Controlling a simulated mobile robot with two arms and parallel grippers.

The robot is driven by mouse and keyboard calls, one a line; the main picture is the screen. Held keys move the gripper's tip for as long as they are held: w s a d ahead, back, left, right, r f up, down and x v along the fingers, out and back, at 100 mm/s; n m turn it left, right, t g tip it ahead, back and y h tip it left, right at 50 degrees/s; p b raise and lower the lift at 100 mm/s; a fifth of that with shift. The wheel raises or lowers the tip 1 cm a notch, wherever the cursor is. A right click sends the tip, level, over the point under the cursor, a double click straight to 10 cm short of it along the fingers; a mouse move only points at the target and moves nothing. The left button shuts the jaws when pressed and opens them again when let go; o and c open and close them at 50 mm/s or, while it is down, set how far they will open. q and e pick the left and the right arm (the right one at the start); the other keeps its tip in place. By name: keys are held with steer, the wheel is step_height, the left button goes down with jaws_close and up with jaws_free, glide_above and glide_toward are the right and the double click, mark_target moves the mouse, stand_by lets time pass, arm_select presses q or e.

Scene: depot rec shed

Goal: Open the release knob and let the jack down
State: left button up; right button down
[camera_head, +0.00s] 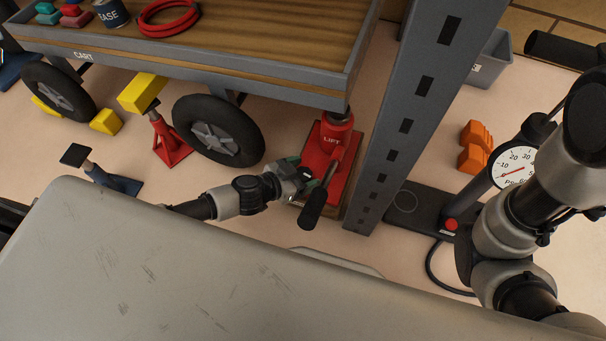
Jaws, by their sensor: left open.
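The red jack (343,139), marked LIFT, stands on the floor under the right end of the cart. Its ram meets the cart's underside. A dark lever with a black grip (313,207) slants down from the jack towards me. The release knob cannot be made out; the gripper covers that part of the jack. My right arm comes in at the right, but its gripper is out of the picture.
The loaded cart (200,68) stands above, with black wheels (218,130). A grey slotted post (405,115) rises just right of the jack. A red stand (168,140) and yellow chocks (106,122) are left. A pump gauge (515,166) and orange chocks (474,158) are right.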

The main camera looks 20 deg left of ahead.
arm_select(q)
steer(key=c, duration=0.9)
steer(key=shift+d+r+n+t+y+p, duration=0.15)
steer(key=shift+n+t+y+p, duration=0.25)
steer(key=shift+p, duration=0.75)
steer(key=shift+n+y+p, duration=0.3)
steer(key=shift+y, duration=0.1)
steer(key=shift+f, duration=0.2)
steer(key=o, duration=0.9)
